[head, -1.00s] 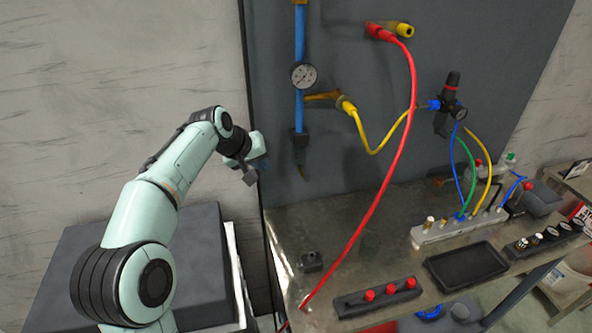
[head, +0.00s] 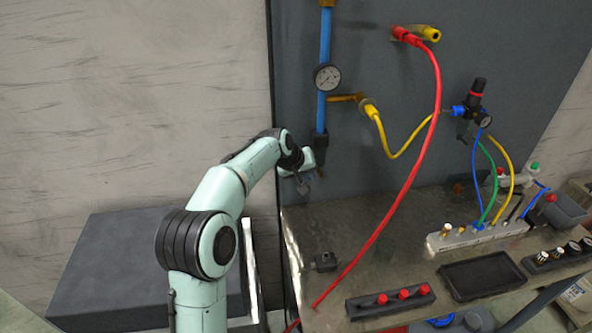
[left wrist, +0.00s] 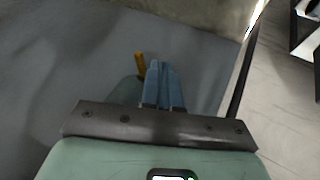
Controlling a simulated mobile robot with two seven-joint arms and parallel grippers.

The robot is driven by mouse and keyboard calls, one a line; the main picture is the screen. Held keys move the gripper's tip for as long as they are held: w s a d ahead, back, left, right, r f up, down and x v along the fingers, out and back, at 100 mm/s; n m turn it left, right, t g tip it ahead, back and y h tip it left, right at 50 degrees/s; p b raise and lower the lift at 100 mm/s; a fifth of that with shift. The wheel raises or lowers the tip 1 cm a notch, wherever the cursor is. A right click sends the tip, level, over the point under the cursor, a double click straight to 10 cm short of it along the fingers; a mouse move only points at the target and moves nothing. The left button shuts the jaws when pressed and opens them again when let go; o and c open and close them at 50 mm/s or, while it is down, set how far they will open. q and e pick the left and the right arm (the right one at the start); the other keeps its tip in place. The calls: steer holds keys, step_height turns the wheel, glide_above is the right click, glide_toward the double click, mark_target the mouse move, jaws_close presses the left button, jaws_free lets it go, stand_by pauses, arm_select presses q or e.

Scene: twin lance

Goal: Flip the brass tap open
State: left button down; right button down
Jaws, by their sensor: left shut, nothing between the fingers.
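The blue pipe (head: 324,50) runs down the grey panel to a black fitting (head: 320,141). A small brass piece, which looks like the tap, sits below that fitting, mostly hidden by my left gripper (head: 303,184) in the head view. In the left wrist view, a brass-yellow lever-like piece (left wrist: 140,66) stands just left of my left gripper's blue fingers (left wrist: 163,84). The fingers are shut together with nothing between them. I cannot tell whether they touch the brass piece. My right gripper is not in view.
A round gauge (head: 327,77) sits on the pipe. A yellow hose (head: 385,143) and a red hose (head: 407,180) hang to the right, the red one reaching the metal bench (head: 370,255). A small dark block (head: 326,262) stands on the bench below my gripper.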

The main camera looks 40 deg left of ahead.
arm_select(q)
steer(key=shift+w+d, duration=0.3)
steer(key=shift+w, duration=0.1)
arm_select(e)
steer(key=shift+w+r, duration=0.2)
